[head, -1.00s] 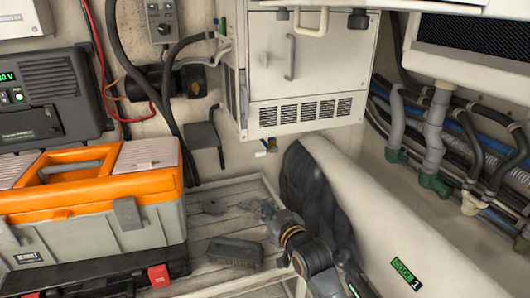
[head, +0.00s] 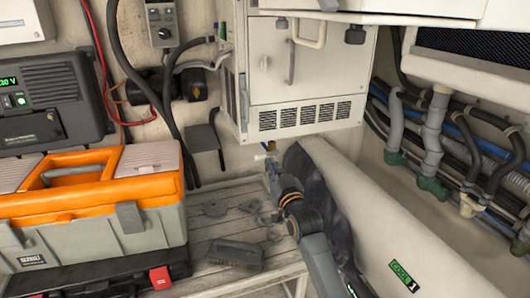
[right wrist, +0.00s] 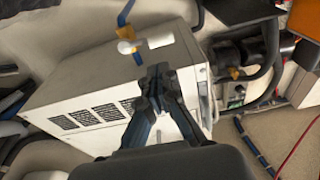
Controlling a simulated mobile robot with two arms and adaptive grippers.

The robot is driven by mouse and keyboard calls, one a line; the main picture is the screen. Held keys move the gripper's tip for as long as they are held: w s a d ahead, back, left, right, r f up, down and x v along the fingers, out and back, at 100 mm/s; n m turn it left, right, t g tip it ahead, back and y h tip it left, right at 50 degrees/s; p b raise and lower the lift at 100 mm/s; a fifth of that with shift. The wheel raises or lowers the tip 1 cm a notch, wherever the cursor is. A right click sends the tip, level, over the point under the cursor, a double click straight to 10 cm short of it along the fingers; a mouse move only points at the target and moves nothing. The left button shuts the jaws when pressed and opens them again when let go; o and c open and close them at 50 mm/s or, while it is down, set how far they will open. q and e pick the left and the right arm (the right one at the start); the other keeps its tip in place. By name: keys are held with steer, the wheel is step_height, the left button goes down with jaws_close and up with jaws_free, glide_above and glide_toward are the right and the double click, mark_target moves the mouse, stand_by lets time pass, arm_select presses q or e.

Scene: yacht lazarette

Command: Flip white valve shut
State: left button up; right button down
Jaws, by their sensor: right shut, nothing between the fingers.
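In the right wrist view, a small white valve handle (right wrist: 126,47) sits beside a brass fitting (right wrist: 123,32) on a blue hose, against the pale cabinet. My right gripper is shut and empty. In the right wrist view, its fingertips (right wrist: 157,76) appear below and to the right of the white handle, apart from it in the picture. The depth gap is unclear. My left gripper is not in view.
The vented cabinet (head: 305,85) hangs above the gripper. A second brass fitting (right wrist: 236,73) is at the cabinet's other side. A large white cylinder (head: 395,215) with dark cloth (head: 315,185) lies right of my arm.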

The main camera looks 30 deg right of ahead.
steer(key=shift+p+x, duration=0.65)
steer(key=shift+x, duration=2.1)
steer(key=shift+f+n+b, duration=0.3)
steer(key=shift+f+n, duration=0.05)
steer(key=shift+n, duration=0.45)
step_height(320, 180, down, 6)
steer(key=d+n+g+y+b, duration=0.1)
steer(key=d+n+y+b, duration=0.1)
steer(key=n, duration=1.6)
steer(key=shift+s+d+y, duration=0.3)
steer(key=shift+s+d, duration=0.05)
steer(key=shift+d, duration=0.15)
steer(key=shift+f, duration=0.15)
steer(key=shift+s+d, duration=0.1)
